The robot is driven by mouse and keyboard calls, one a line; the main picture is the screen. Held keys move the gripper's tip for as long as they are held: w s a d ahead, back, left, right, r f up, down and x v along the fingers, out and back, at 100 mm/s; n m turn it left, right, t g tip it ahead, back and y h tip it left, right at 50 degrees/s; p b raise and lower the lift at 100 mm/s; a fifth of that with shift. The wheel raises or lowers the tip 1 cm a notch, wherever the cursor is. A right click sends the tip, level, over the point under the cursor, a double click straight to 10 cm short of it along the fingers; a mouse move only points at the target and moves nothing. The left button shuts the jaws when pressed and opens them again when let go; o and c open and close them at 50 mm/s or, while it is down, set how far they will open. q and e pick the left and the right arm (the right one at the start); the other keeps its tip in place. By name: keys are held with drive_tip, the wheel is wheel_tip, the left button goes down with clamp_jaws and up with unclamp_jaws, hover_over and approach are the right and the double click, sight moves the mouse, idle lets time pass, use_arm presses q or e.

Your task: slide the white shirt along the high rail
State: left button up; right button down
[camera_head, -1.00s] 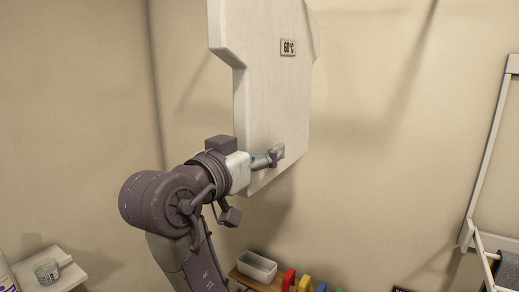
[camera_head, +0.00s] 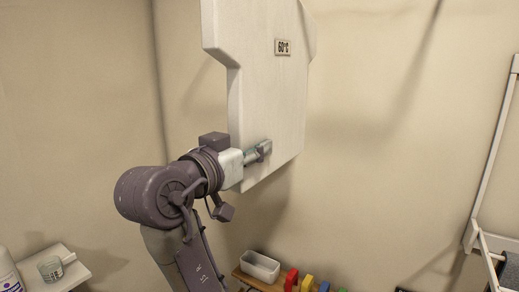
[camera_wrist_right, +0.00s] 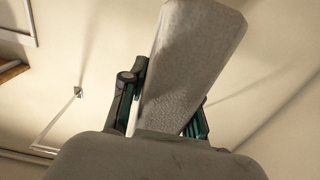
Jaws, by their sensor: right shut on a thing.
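The high rail is out of view. My right gripper (camera_head: 262,151) is shut on the lower part of the shirt. In the right wrist view the shirt (camera_wrist_right: 190,65) rises between the two green-padded fingers (camera_wrist_right: 162,110). My left gripper is in neither view.
Below are a white bin (camera_head: 260,266) and several coloured pieces (camera_head: 304,282) on a wooden shelf. A white shelf (camera_head: 70,275) with a jar (camera_head: 50,268) is at lower left. A white frame (camera_head: 492,160) stands at right. The wall area right of the shirt is clear.

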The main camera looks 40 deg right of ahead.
drive_tip(key=w+a+p, duration=0.1)
drive_tip(key=w+a, duration=0.2)
drive_tip(key=w, duration=0.4)
drive_tip(key=w+a+p, duration=0.1)
drive_tip(key=w+a, duration=0.2)
drive_tip(key=w, duration=0.5)
drive_tip(key=shift+w+a+p, duration=0.2)
drive_tip(key=shift+w+p, duration=0.05)
drive_tip(key=shift+p, duration=0.15)
idle(1.0)
drive_tip(key=c, duration=0.8)
unclamp_jaws()
drive_tip(key=shift+o, duration=0.2)
wheel_tip(320, 180, up, 10)
